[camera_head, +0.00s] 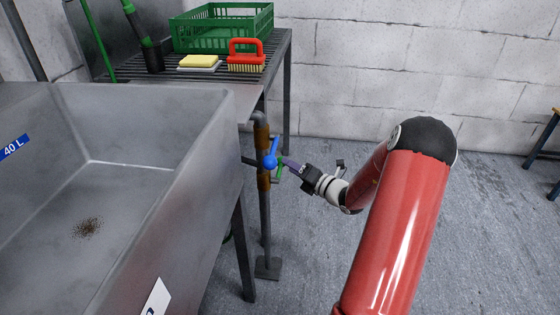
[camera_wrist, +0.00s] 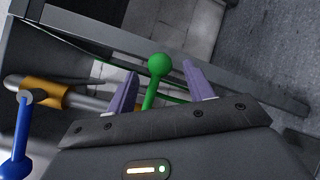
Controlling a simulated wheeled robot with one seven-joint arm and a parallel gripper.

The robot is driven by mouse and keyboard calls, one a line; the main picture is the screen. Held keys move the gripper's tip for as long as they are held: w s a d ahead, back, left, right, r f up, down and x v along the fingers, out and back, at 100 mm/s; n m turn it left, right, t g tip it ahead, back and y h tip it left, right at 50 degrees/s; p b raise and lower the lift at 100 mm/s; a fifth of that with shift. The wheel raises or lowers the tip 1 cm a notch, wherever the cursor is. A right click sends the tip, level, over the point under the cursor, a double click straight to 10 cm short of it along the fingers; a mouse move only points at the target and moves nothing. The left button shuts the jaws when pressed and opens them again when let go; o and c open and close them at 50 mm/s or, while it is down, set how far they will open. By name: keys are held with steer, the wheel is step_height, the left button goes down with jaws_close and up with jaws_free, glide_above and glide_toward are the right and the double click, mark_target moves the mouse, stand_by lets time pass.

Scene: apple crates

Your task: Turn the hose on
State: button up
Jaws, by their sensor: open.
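A standing pipe (camera_head: 264,215) with brass-coloured fittings rises beside the sink and carries two valve levers. The blue lever (camera_head: 271,157) has a round knob; it also shows at the lower left of the wrist view (camera_wrist: 17,140). The green lever (camera_head: 279,170) is just below it, partly hidden by my gripper. In the wrist view the green lever with its ball knob (camera_wrist: 158,66) stands between the purple fingers. My gripper (camera_head: 285,168) is open, with a finger to each side of the green lever and visible gaps. A green and black hose piece (camera_head: 148,48) leans at the upper left.
A large metal sink (camera_head: 205,160) fills the left. Behind it a slatted rack (camera_head: 140,77) bears a green crate (camera_head: 195,39), a yellow and white sponge (camera_head: 200,61) and a red brush (camera_head: 246,58). The floor to the right is clear up to a stool (camera_head: 545,145).

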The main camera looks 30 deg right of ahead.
steer(key=x, duration=0.5)
steer(key=shift+s, duration=0.1)
jaws_close()
